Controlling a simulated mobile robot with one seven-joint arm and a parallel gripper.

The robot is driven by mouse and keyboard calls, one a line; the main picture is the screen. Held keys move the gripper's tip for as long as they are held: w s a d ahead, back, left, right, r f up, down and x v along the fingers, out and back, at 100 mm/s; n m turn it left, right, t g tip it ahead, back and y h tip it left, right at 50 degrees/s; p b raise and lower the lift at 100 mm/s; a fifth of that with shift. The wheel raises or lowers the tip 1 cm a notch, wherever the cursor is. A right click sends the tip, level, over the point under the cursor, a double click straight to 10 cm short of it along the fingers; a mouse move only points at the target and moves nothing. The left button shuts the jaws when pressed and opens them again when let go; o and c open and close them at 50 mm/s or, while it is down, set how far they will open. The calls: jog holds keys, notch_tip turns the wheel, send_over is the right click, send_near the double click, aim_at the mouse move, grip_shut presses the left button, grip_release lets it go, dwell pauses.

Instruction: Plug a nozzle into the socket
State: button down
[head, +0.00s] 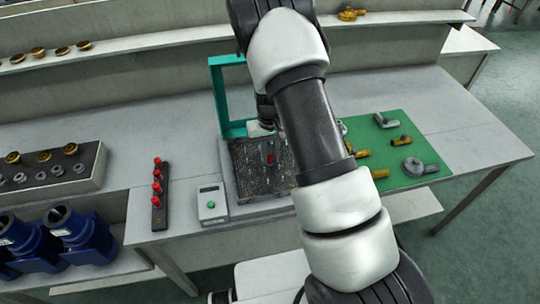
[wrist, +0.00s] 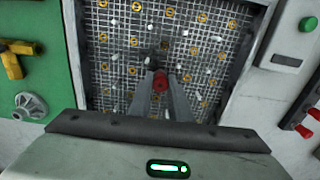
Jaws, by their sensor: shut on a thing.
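My gripper (wrist: 162,82) is shut on a red-topped nozzle (wrist: 161,84), seen end-on between the two grey fingertips in the wrist view. The nozzle is over a dark gridded panel (wrist: 120,93) with several brass rings and small white pieces. In the head view the same panel (head: 250,185) lies on the table in front of a teal frame, and my arm covers part of it. Several other red nozzles (head: 157,175) stand in a black strip to the left. I cannot pick out the socket, nor tell whether the nozzle touches the panel.
A grey box with a green button (head: 212,205) stands just left of the panel. The teal frame (head: 217,95) rises behind it. A green mat (head: 385,133) with brass and grey fittings lies to the right. Blue pump bodies (head: 80,235) sit at the lower left.

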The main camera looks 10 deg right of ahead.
jog(key=shift+f+b, duration=0.35)
jog(key=c, duration=1.6)
grip_release()
jog(key=shift+o, duration=0.2)
jog(key=shift+r, duration=0.15)
jog(key=shift+r+p, duration=1.7)
jog(key=shift+r, duration=1.2)
notch_tip(320, 180, up, 17)
jog(key=shift+r+b, duration=0.2)
jog(key=shift+b, duration=0.1)
